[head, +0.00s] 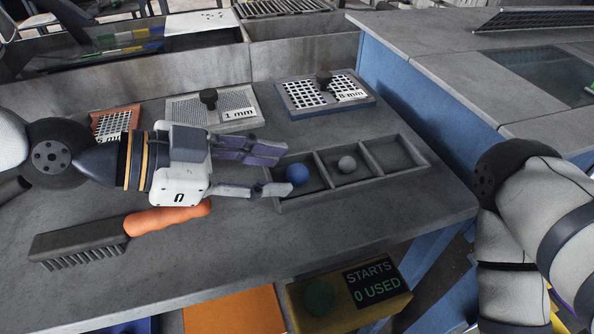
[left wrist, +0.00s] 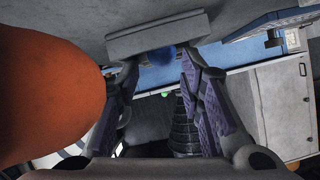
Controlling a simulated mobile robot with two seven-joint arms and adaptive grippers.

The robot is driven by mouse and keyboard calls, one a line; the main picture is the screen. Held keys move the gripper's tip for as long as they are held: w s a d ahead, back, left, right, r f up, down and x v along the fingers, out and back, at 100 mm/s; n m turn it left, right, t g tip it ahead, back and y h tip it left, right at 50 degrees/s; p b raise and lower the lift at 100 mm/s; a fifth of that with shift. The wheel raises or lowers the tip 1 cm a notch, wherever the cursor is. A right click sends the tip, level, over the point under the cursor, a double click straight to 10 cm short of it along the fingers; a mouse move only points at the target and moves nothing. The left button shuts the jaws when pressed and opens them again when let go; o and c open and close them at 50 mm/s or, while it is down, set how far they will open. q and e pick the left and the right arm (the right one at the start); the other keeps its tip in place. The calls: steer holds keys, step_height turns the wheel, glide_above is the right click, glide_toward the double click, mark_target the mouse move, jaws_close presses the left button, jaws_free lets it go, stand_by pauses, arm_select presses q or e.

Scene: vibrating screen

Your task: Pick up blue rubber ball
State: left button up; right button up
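The blue rubber ball (head: 297,173) lies in the left compartment of a grey three-part tray (head: 395,170). In the left wrist view the ball (left wrist: 172,56) shows dark blue, beyond the fingertips and against the tray (left wrist: 155,38). My left gripper (head: 281,169) reaches in from the left, low over the bench. Its fingers are spread, with the ball just ahead of the gap between the tips. It is open and empty in the left wrist view (left wrist: 160,70). My right arm shows at the right edge, but its gripper is out of view.
A brush (head: 80,240) with an orange handle (head: 168,217) lies below my left arm. Mesh screens (head: 212,107) (head: 325,94) stand behind. A yellow box (head: 350,297) is below the bench's front edge.

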mark_target(292, 171)
arm_select(q)
steer(key=x, duration=0.3)
steer(key=shift+w+d+f, duration=0.1)
steer(key=shift+w+d, duration=0.05)
steer(key=shift+d, duration=0.15)
steer(key=shift+a, duration=0.1)
steer(key=c, duration=0.6)
